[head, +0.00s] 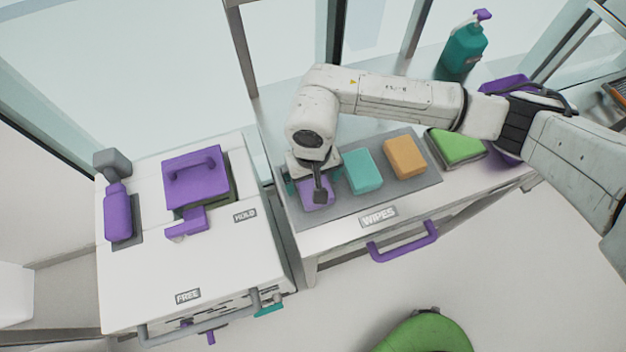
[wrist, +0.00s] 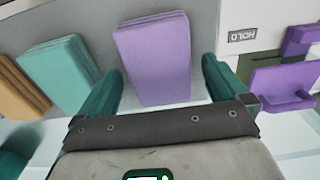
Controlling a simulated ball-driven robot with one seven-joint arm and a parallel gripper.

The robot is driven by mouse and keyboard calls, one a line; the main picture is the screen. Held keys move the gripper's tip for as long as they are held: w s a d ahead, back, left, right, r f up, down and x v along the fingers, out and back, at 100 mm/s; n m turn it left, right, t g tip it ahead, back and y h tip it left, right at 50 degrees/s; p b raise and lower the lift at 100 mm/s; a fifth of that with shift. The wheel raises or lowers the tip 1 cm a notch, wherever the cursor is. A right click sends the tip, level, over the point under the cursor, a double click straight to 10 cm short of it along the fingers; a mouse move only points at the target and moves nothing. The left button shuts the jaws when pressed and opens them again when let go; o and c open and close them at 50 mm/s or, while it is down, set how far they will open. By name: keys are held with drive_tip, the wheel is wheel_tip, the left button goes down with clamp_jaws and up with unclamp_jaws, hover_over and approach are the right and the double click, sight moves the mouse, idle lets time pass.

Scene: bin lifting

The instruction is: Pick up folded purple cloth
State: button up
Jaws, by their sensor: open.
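The folded purple cloth (head: 316,196) lies at the left end of a grey mat (head: 338,209) on the counter marked WIPES. It is mostly hidden by my gripper in the head view. In the wrist view the purple cloth (wrist: 155,62) is plain to see, between and ahead of the fingers. My gripper (wrist: 162,88) is open, with one teal finger on each side of the cloth's near part and a gap on both sides. In the head view my gripper (head: 314,188) is right over the cloth, pointing down. I cannot tell its exact height above the mat.
A folded teal cloth (head: 362,171) lies close to the right of the purple one, then an orange cloth (head: 405,157). A green item (head: 456,147) and a teal bottle (head: 463,49) are further right. A white cabinet with a purple handled block (head: 195,176) stands left.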

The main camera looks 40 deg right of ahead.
drive_tip(key=shift+f, duration=0.45)
drive_tip(key=shift+c, duration=0.5)
drive_tip(key=c, duration=1)
drive_tip(key=shift+r, duration=0.15)
drive_tip(key=shift+r, duration=0.25)
wheel_tip(320, 180, up, 2)
drive_tip(key=shift+r+b, duration=0.1)
drive_tip(key=shift+b, duration=0.25)
drive_tip(key=s+d+r+b, duration=0.5)
drive_tip(key=s+d+r, duration=0.3)
drive_tip(key=s+r, duration=0.2)
drive_tip(key=shift+s+b, duration=0.4)
drive_tip(key=shift+s, duration=0.35)
